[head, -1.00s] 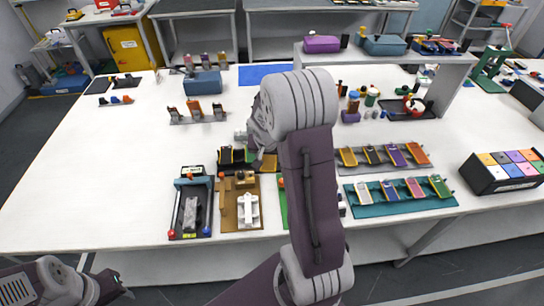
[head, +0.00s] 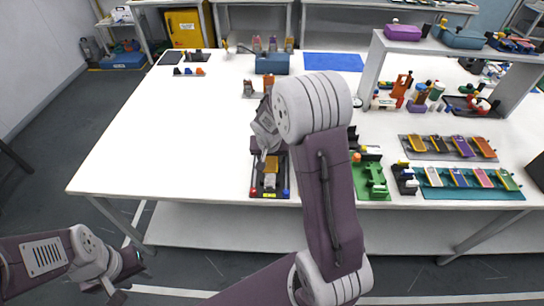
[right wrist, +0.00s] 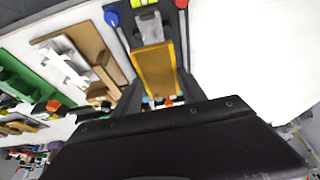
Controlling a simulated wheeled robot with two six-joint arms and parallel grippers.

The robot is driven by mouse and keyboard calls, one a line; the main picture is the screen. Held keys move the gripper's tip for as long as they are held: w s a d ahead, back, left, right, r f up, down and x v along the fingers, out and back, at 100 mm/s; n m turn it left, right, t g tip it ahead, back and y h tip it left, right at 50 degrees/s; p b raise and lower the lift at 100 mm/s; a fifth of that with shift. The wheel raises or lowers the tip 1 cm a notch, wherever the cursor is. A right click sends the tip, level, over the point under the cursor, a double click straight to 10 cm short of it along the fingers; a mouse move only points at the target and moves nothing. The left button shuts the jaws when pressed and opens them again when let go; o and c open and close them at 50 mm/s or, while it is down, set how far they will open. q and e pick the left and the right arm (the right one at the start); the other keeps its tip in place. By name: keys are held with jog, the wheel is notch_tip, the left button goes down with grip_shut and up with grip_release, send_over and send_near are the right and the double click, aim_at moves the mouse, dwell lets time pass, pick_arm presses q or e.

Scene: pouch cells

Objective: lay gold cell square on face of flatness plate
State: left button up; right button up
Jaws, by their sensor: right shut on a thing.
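The gold cell (right wrist: 155,70) is a flat, gold-coloured rectangle with a dark yellow rim. My right gripper (head: 268,150) is shut on its near end in the right wrist view; the gold cell also shows in the head view (head: 271,163). It is above the flatness plate, a grey block (head: 269,180) on a black base with a red and a blue knob. The grey face (right wrist: 148,27) shows past the cell's far end; the rest is hidden under it. I cannot tell whether they touch. My left gripper (head: 118,293) is low at the left, off the table; its jaws are unclear.
A green fixture (head: 371,180) stands to the right. Racks of coloured cells lie further right, on a grey tray (head: 405,146) and a teal tray (head: 450,192). A raised shelf (head: 425,45) stands at the back right. The table's left part (head: 150,130) is clear.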

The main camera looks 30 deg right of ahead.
aim_at(270, 175)
jog(key=shift+a, duration=0.15)
jog(key=shift+b, duration=0.3)
notch_tip(270, 175, down, 7)
jog(key=b, duration=0.7)
jog(key=shift+f, duration=0.2)
jog(key=shift+r, duration=0.1)
jog(key=o, duration=1.3)
jog(key=shift+o, duration=0.2)
